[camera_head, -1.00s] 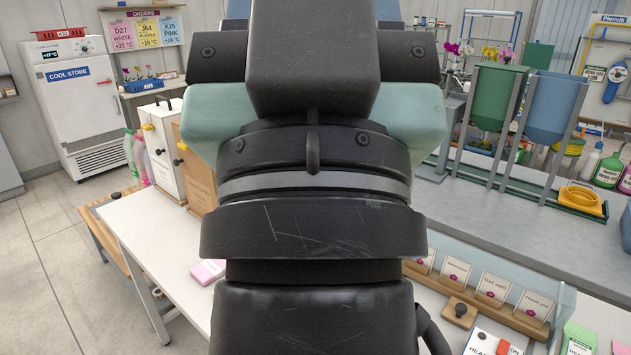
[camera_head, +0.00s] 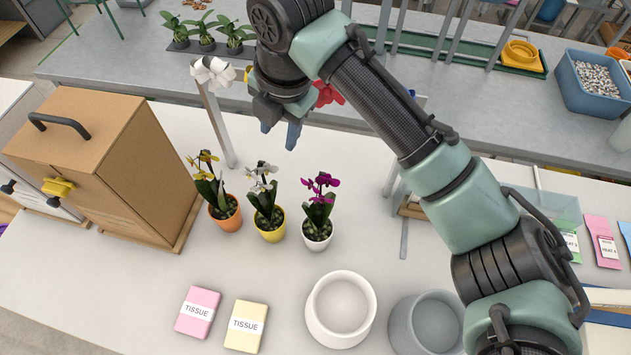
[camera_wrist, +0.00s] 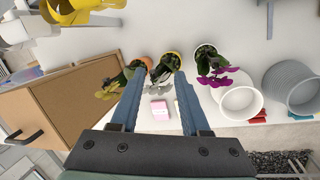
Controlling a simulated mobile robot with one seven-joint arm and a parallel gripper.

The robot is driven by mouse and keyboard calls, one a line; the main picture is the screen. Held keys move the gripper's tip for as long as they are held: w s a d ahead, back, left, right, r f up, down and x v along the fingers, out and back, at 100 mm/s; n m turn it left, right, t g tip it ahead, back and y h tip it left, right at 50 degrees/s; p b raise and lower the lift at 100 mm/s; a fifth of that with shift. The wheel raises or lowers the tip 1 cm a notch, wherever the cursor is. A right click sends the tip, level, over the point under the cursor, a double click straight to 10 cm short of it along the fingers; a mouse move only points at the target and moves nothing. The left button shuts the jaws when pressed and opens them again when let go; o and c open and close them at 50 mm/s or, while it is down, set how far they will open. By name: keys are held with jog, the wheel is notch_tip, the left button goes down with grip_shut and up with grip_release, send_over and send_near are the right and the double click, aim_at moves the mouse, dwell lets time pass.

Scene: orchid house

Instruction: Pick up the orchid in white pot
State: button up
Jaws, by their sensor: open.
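The orchid in the white pot (camera_head: 317,237) has magenta flowers and stands upright on the white table, at the right end of a row of three potted orchids. In the wrist view its white pot (camera_wrist: 206,50) shows right of the fingers, with its flowers hanging toward the lower right. My gripper (camera_head: 281,128) is above and behind the row, pointing down, apart from the plants. In the wrist view my gripper (camera_wrist: 160,77) has its two blue fingers spread, with nothing held between them.
A yellow pot (camera_head: 270,228) with a white orchid stands close left of it, then an orange pot (camera_head: 226,215). A cardboard cabinet (camera_head: 120,165) is at left. Tissue packs (camera_head: 198,312), a white bowl (camera_head: 341,308) and a grey bowl (camera_head: 425,322) are in front.

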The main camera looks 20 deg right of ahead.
aim_at(320, 192)
jog(key=s+d+f+n+g, duration=0.1)
jog(key=s+d+f+g, duration=0.2)
jog(key=s+d, duration=0.25)
jog(key=shift+h, duration=0.4)
jog(key=f+p, duration=0.1)
jog(key=f, duration=0.2)
jog(key=f+p, duration=0.2)
jog(key=f, duration=0.2)
jog(key=f+p, duration=0.2)
jog(key=f, duration=0.2)
jog(key=shift+w+a, duration=0.15)
jog(key=shift+a, duration=0.1)
jog(key=shift+f, duration=0.45)
grip_shut()
